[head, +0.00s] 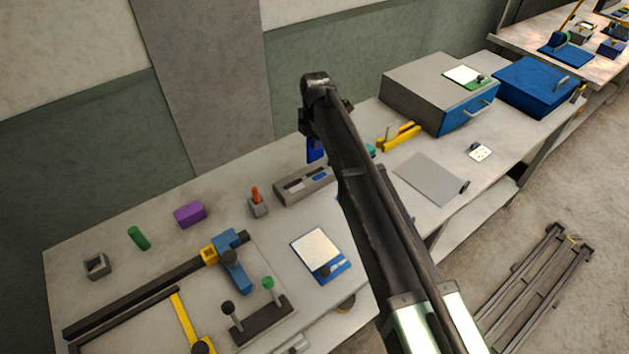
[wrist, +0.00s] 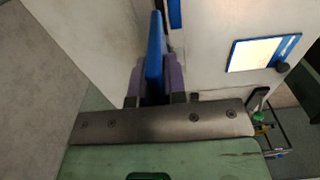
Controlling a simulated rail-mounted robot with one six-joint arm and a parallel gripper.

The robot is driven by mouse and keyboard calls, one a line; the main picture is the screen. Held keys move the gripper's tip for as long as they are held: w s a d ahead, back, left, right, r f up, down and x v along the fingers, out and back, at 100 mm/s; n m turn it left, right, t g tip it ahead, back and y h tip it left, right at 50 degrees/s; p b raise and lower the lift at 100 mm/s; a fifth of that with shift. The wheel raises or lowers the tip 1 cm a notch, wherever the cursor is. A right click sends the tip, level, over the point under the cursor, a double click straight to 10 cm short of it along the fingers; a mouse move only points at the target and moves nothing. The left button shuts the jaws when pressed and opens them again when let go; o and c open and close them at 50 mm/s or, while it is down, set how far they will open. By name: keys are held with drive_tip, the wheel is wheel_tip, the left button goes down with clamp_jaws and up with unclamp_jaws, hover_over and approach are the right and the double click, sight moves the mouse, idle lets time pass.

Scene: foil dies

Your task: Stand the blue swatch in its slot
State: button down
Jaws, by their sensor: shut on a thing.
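The blue swatch (head: 316,151) hangs below my gripper (head: 313,132) in the head view, over the back of the bench. In the wrist view the swatch (wrist: 155,50) is a thin upright blue plate, and my gripper (wrist: 155,85) is shut on it between its two fingers. A long grey block (head: 290,194) with a dark recess and a blue patch on top lies just below the swatch in the head view; it may be the slot holder. The swatch looks above the block and apart from it. My arm covers the block's right end.
A white-and-blue scale-like plate (head: 320,252) lies in front of the block. A small grey holder with an orange peg (head: 256,198) stands left of it. A purple block (head: 190,214) and green cylinder (head: 138,238) are farther left. A yellow tool (head: 400,137) lies to the right.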

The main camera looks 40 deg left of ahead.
sight(315, 160)
wheel_tip(315, 160, down, 10)
drive_tip(key=b, duration=0.7)
drive_tip(key=shift+s+r, duration=0.1)
drive_tip(key=shift+r, duration=0.15)
drive_tip(key=shift+r+p, duration=0.3)
drive_tip(key=shift+r, duration=0.05)
drive_tip(key=shift+f, duration=0.25)
drive_tip(key=c, duration=1.2)
unclamp_jaws()
drive_tip(key=shift+o, duration=0.2)
drive_tip(key=shift+r, duration=0.15)
